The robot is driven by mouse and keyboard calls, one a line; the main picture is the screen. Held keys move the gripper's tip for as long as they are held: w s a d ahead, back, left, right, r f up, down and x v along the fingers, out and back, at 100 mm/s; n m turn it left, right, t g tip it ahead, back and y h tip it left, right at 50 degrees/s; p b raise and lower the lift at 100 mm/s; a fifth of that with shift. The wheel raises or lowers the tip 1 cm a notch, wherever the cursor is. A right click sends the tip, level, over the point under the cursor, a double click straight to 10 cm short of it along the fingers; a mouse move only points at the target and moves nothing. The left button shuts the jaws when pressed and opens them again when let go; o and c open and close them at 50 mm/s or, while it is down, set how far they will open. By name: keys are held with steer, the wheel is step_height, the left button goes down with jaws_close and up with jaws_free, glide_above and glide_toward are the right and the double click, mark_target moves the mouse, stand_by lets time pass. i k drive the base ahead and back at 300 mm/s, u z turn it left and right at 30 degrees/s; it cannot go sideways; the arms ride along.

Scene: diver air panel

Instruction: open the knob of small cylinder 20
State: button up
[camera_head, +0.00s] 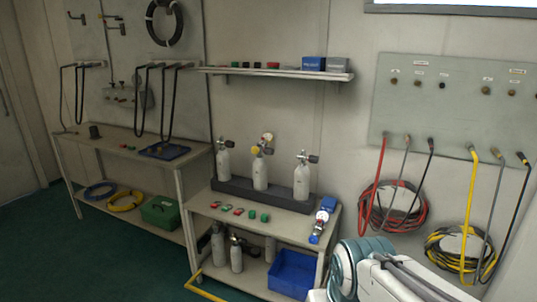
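Three small white cylinders stand upright in a dark rack (262,193) on the near bench: a left one (222,166), a middle one (260,173) and a right one (301,183). Each has a metal valve on top. A dark knob (230,144) points right on the left cylinder, and another dark knob (314,158) points right on the right one. The middle valve carries yellowish round parts. Several greyer cylinders (236,258) stand on the lower shelf. No number is legible, so I cannot tell which is 20. My gripper is out of view.
My arm rises at the bottom right, before the bench. A blue bin (293,273) sits below. A shelf (280,73) overhangs behind. Hoses (380,185) hang right.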

mark_target(267, 151)
steer(key=u, duration=0.75)
steer(key=i, duration=1.1)
steer(key=z, duration=0.35)
steer(key=i, duration=0.85)
steer(key=z, duration=0.8)
